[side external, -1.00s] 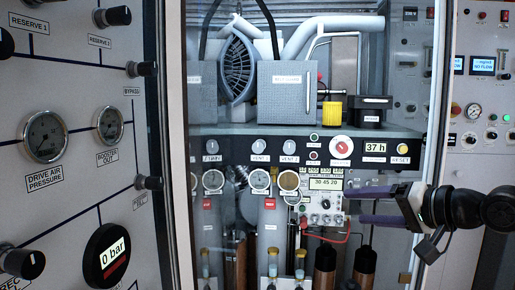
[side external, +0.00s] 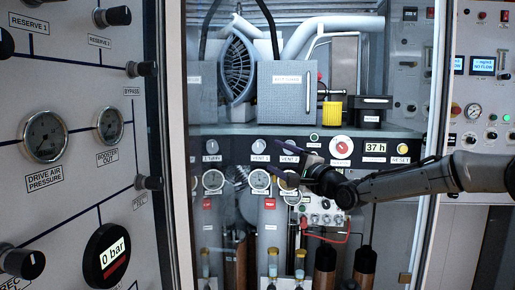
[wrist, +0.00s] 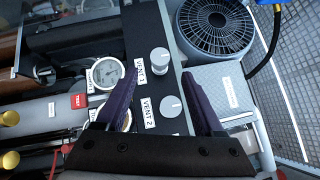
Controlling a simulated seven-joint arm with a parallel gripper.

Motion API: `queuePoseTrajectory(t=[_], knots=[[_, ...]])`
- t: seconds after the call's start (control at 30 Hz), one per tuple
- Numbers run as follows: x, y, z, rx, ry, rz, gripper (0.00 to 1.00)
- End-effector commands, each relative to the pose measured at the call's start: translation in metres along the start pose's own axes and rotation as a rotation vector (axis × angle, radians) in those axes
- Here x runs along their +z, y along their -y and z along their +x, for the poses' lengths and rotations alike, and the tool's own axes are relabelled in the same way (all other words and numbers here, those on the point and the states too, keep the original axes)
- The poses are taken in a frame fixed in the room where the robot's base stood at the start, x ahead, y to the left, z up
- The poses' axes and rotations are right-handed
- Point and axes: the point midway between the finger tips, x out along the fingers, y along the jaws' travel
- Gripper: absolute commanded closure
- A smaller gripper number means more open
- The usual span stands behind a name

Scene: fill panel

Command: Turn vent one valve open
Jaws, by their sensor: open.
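The vent one valve is a round light-grey knob on the dark panel strip, in the side view (side external: 259,146) and upper middle of the wrist view (wrist: 159,60). Its "VENT 1" label lies beside it. The similar vent two knob (wrist: 171,106) is nearer my palm and lies between my fingers in the wrist view. My gripper (wrist: 158,76) is open, its two purple fingers wide apart and empty. The vent one knob shows just beyond the fingertips. In the side view my gripper (side external: 284,162) is in front of the vent two area, right of vent one, partly hiding that area.
Pressure gauges (wrist: 106,72) sit beside the knobs. A round fan grille (wrist: 215,26) and grey boxes (side external: 286,92) stand above the strip. A red-and-white knob (side external: 341,147) and a yellow button (side external: 403,148) are further right. The cabinet's door frame (side external: 176,200) stands at left.

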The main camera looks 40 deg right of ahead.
Motion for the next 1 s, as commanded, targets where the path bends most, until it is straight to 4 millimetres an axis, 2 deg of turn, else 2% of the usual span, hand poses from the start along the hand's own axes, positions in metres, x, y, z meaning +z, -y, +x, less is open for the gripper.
queuePoseTrajectory(t=[0.03, 0.3, 0.5, 0.7, 1.0], knots=[[0.000, -0.001, 0.011, 0.000, 0.000, 0.000, 0.30], [-0.001, 0.000, 0.058, -0.001, -0.001, -0.001, 0.30], [-0.001, 0.000, 0.083, 0.000, -0.001, -0.001, 0.30], [-0.001, 0.000, 0.094, 0.000, -0.001, -0.001, 0.30], [0.000, 0.000, 0.095, 0.000, -0.001, -0.001, 0.30]])
